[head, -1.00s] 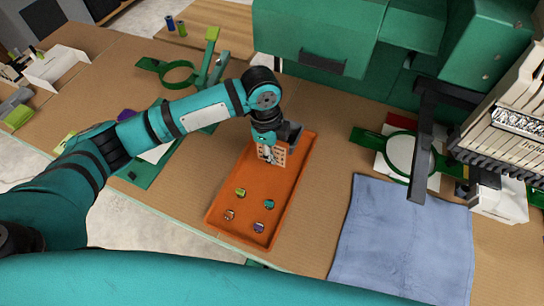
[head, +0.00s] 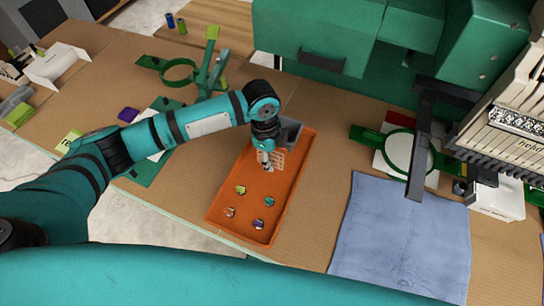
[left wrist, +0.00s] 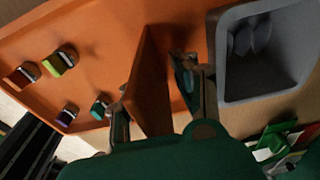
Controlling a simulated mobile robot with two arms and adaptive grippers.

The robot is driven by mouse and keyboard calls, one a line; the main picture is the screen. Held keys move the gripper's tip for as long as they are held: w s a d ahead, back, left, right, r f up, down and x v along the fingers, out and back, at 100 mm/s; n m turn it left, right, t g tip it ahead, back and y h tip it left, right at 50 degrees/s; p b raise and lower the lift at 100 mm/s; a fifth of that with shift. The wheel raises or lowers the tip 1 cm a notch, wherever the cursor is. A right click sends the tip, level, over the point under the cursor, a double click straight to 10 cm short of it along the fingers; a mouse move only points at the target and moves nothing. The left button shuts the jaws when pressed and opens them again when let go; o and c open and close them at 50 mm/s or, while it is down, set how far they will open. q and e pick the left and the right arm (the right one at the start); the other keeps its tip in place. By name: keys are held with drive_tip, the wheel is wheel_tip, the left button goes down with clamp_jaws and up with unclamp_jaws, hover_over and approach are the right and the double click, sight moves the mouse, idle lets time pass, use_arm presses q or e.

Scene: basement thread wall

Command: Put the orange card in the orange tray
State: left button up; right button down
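The orange tray (head: 232,226) lies on the table in the head view, with several small coloured spools near its front end; its floor (left wrist: 100,25) fills much of the left wrist view. The orange card (head: 278,158) is at the tray's back part, showing a pale grid of squares in the head view. In the left wrist view the card (left wrist: 152,85) stands on edge between my left fingers. My left gripper (head: 266,164) is low over the tray; its fingers (left wrist: 158,85) are spread, with a gap visible beside the card. The card's lower edge contact is unclear. My right gripper is out of view.
A grey bin (head: 291,133) stands at the tray's back end. A blue cloth (head: 400,240) lies right of the tray. A green hoop (head: 408,154), a black bracket (head: 424,130) and a green machine (head: 345,75) stand behind and right.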

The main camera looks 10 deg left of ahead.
use_arm(q)
drive_tip(key=r, duration=0.4)
drive_tip(key=a+r, duration=0.1)
drive_tip(key=r, duration=0.3)
drive_tip(key=r+b, duration=0.1)
drive_tip(key=r, duration=0.3)
drive_tip(key=shift+w+a+r, duration=0.15)
drive_tip(key=shift+a, duration=0.05)
